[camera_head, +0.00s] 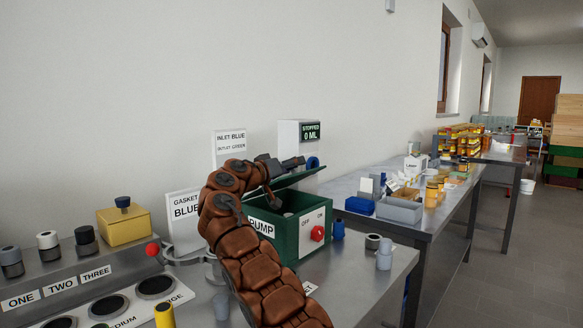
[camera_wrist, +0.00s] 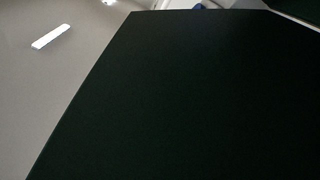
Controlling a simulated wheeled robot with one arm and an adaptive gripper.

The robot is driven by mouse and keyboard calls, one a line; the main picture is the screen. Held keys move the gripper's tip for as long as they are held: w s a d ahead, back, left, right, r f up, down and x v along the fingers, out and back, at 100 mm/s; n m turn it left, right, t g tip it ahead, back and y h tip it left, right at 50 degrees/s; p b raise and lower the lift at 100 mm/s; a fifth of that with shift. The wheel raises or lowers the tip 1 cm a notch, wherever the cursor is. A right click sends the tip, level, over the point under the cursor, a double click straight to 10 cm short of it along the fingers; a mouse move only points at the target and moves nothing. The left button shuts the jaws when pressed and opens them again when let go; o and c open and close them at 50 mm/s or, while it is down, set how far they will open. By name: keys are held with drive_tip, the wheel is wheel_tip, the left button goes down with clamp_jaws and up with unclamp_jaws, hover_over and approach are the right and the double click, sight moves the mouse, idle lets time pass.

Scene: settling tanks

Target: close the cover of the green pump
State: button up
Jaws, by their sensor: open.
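The green pump (camera_head: 308,230) is a green box on the metal bench, with a white front panel marked OFF and ON and a red knob (camera_head: 317,233). Its green cover (camera_head: 298,177) is raised and tilted over the open box. My brown arm crosses in front of the pump's left part and hides some of it. My gripper (camera_head: 297,162) is open at the cover's upper edge; I cannot tell if it touches. In the wrist view a dark green surface, likely the cover (camera_wrist: 170,100), fills most of the picture; no fingers show there.
A white unit with a "STOPPED 0 ML" display (camera_head: 311,131) stands behind the pump. A control panel with a yellow box (camera_head: 123,226) is at left. Blue and grey cups (camera_head: 384,260) stand right of the pump. A second table (camera_head: 425,228) with a blue bin lies beyond.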

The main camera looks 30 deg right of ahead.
drive_tip(key=v, duration=1.2)
